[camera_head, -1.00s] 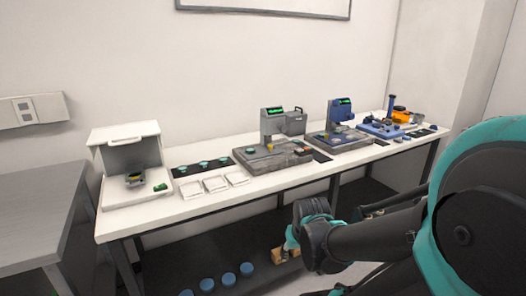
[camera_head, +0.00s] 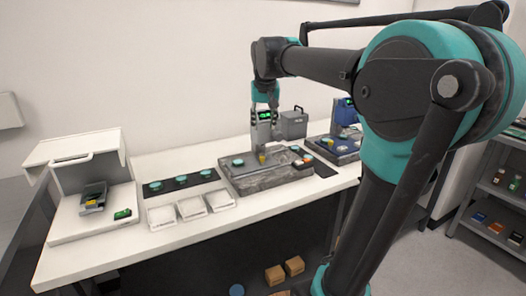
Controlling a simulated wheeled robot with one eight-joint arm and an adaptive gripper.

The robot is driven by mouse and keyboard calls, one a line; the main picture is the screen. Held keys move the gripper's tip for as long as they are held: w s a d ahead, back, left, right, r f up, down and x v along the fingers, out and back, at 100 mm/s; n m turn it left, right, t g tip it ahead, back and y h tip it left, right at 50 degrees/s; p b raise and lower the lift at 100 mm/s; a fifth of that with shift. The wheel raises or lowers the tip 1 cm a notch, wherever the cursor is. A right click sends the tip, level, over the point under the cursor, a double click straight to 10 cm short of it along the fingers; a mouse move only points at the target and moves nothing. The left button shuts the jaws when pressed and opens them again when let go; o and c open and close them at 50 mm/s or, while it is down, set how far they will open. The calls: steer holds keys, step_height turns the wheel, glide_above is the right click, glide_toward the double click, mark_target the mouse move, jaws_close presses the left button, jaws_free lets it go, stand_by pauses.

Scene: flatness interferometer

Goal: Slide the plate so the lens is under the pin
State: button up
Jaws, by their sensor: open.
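My gripper (camera_head: 264,107) is open and points down in front of the display head of the grey measuring stand (camera_head: 265,135). No object shows between its fingers. Below it, a short yellowish pin-like part (camera_head: 262,158) shows under the stand's head. A teal round lens (camera_head: 238,162) lies to the left of this part, on a grey plate (camera_head: 230,171) upon the stone base (camera_head: 262,182). The lens is apart from the pin, not under it. The plate's exact edges are too small to tell.
Three teal discs (camera_head: 181,180) lie on a dark strip, with white trays (camera_head: 191,208) in front. A grey box (camera_head: 291,123) stands behind the stand. Small orange and dark items (camera_head: 303,160) lie to the right. A white cabinet (camera_head: 80,185) stands at the left.

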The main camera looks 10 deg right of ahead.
mark_target(262, 157)
steer(key=x, duration=1.7)
steer(key=shift+f, duration=0.15)
jaws_close()
